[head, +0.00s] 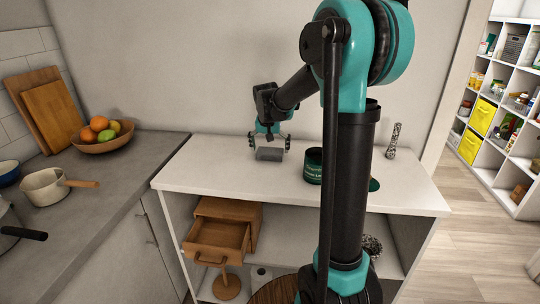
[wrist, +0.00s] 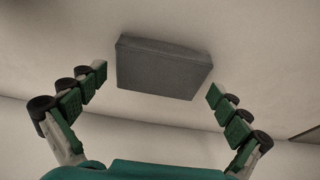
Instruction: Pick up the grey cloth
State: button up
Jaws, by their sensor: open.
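The grey cloth (head: 269,154) lies on the white top of the shelf unit, toward its back, as a flat folded rectangle. In the wrist view the cloth (wrist: 163,70) lies ahead, between the lines of my two fingers. My gripper (head: 269,146) is open and empty, pointing down close above the cloth. In the wrist view my gripper's fingers (wrist: 158,78) are spread wider than the cloth, one on each side, with a gap on both sides. No contact with the cloth shows.
A dark green tin (head: 313,165) stands right of the cloth, and a speckled upright item (head: 393,141) stands farther right. My arm hides part of the shelf top (head: 220,177). Left is a counter with a fruit bowl (head: 101,141) and a pan (head: 45,188). The shelf top left of the cloth is clear.

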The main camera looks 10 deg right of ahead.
jog(key=shift+f, duration=0.1)
jog(key=shift+c, duration=0.2)
jog(key=c, duration=0.9)
jog(key=shift+o, duration=0.2)
